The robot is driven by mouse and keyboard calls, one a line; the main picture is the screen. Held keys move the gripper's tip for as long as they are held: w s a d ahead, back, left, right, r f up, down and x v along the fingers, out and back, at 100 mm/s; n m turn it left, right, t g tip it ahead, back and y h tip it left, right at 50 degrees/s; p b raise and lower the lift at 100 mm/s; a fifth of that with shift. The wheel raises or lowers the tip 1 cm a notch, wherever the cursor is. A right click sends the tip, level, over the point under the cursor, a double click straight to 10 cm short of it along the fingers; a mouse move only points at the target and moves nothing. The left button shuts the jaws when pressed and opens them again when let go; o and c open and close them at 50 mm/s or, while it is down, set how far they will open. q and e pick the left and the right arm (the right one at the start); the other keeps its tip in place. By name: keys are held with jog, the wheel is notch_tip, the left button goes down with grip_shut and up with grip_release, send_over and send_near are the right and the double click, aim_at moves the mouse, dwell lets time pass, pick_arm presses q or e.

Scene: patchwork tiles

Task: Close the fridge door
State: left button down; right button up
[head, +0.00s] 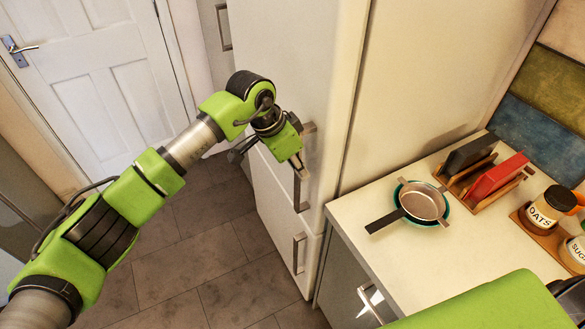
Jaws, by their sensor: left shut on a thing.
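The white fridge (290,50) stands in the middle of the head view, its front facing left. Its upper door (272,195) looks flush or nearly flush with the body; a small gap cannot be told from here. A grey vertical bar handle (302,192) is on the door near its right edge. My left gripper (297,163) reaches in from the left and is shut on the door handle, hiding its middle part. Another handle (298,252) is on the lower door. My right gripper is not in view.
A white room door (90,70) is at the back left. The tiled floor (185,245) before the fridge is clear.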

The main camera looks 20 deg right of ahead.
pick_arm(q)
jog(key=shift+d+r, duration=0.2)
jog(key=shift+d, duration=0.15)
jog(key=c, duration=2)
grip_release()
jog(key=shift+d, duration=0.15)
jog(key=shift+o, duration=0.2)
jog(key=shift+s, duration=0.1)
jog(key=w+v, duration=0.1)
jog(key=v, duration=1.1)
jog(key=shift+s, duration=0.45)
jog(key=shift+f, duration=0.15)
